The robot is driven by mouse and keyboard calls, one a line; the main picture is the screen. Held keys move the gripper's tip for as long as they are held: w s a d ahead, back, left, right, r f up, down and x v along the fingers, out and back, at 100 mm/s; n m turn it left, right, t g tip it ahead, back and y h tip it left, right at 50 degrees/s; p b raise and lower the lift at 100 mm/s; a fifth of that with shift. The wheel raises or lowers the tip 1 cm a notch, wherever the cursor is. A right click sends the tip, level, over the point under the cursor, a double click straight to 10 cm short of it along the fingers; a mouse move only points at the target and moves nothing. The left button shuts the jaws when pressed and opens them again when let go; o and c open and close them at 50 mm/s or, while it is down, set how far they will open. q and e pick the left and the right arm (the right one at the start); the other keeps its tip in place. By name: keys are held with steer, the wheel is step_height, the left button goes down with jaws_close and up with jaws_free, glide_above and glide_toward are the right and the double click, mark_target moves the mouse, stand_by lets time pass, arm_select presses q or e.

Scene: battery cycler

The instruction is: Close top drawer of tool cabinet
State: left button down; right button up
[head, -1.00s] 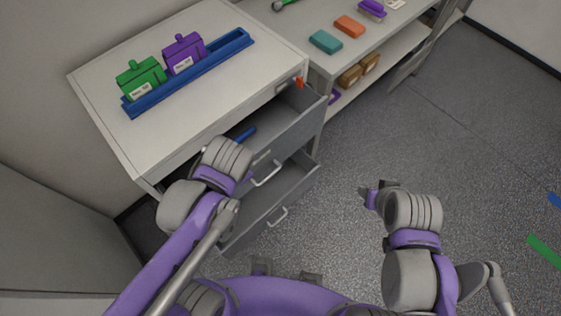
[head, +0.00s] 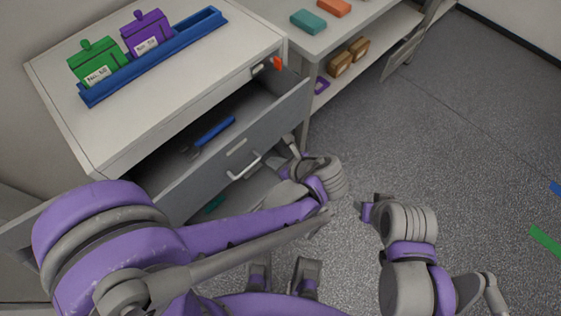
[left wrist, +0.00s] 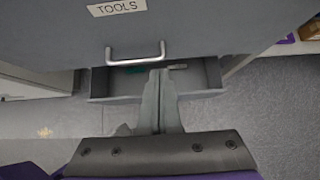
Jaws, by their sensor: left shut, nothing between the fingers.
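The tool cabinet (head: 92,137) stands at the left in the head view. Its top drawer (head: 262,128) is pulled out, with a blue-handled tool (head: 214,130) inside. The drawer's grey front has a bar handle (head: 246,168); the left wrist view shows this handle (left wrist: 136,57) below a "TOOLS" label (left wrist: 116,7). My left gripper (head: 288,145) is shut and empty, just in front of the drawer front, right of the handle; whether it touches is unclear. In the left wrist view its fingers (left wrist: 160,80) point toward the front. My right gripper (head: 365,203) hangs over the floor, its jaws unclear.
A lower drawer (left wrist: 205,78) is also open below the top one. A blue tray (head: 98,92) with a green and a purple box stands on the cabinet top. A shelf unit (head: 298,38) stands at the right of the cabinet.

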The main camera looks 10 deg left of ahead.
arm_select(q)
steer(key=x, duration=0.4)
steer(key=w+a, duration=0.2)
steer(key=a, duration=0.1)
steer(key=shift+w, duration=0.2)
steer(key=w+a+b, duration=0.1)
steer(key=w+a, duration=0.5)
steer(key=a, duration=0.2)
steer(key=shift+w+a+r, duration=0.15)
steer(key=shift+w+a, duration=0.1)
steer(key=shift+d, duration=0.1)
